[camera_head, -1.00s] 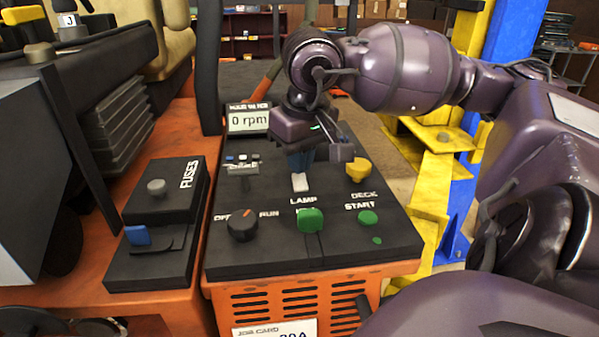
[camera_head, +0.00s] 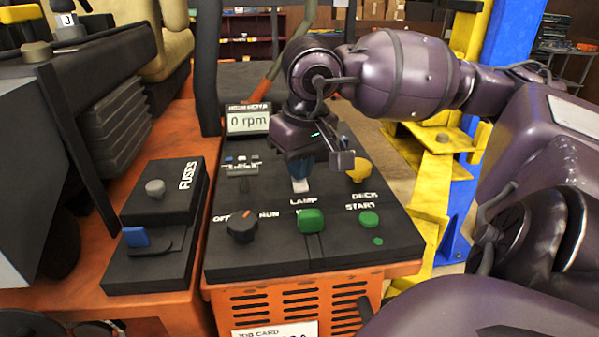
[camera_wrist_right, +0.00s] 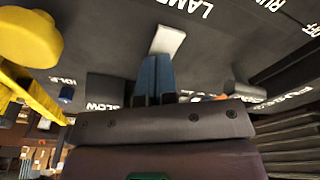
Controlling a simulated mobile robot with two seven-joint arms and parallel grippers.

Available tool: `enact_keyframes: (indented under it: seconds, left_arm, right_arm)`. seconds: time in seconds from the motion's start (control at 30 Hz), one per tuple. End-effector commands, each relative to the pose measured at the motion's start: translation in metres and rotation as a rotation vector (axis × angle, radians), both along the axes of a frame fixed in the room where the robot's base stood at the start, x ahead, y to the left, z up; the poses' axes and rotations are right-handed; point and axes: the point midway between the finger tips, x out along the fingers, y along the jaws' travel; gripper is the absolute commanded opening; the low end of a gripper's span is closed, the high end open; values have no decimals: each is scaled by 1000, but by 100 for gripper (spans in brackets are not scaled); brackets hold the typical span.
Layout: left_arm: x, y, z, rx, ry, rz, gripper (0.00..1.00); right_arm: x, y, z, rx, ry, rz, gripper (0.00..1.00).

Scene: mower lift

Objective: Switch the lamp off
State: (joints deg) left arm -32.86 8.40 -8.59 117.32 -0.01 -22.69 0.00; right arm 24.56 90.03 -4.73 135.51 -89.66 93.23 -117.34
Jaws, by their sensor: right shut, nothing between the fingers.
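The lamp switch (camera_head: 299,185) is a small white rocker or lever above the word LAMP on the black control panel (camera_head: 270,256). It also shows in the right wrist view (camera_wrist_right: 167,40), just beyond my fingertips. My right gripper (camera_head: 300,172) is over the panel with its blue fingers together and empty. In the right wrist view the blue fingertips (camera_wrist_right: 155,62) are right at the switch's near end; I cannot tell whether they touch it. The gripper body hides part of the panel behind the switch. My left gripper is not in view.
On the panel are an OFF/RUN knob (camera_head: 243,226), a green button (camera_head: 311,220), a green START button (camera_head: 369,220) and a yellow DECK knob (camera_head: 359,170). A 0 rpm display (camera_head: 248,120) stands at the back.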

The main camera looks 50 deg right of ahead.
Motion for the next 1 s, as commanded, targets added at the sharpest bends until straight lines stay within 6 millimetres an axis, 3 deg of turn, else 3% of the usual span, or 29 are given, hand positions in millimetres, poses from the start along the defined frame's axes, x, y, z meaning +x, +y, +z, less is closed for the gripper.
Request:
enact_keyframes:
  seconds: [0.27,1.0]
  left_arm:
    - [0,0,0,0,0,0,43]
    - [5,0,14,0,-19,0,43]
  right_arm:
    - [0,0,0,1,3,0,0]
    - [0,0,49,0,-1,0,0]
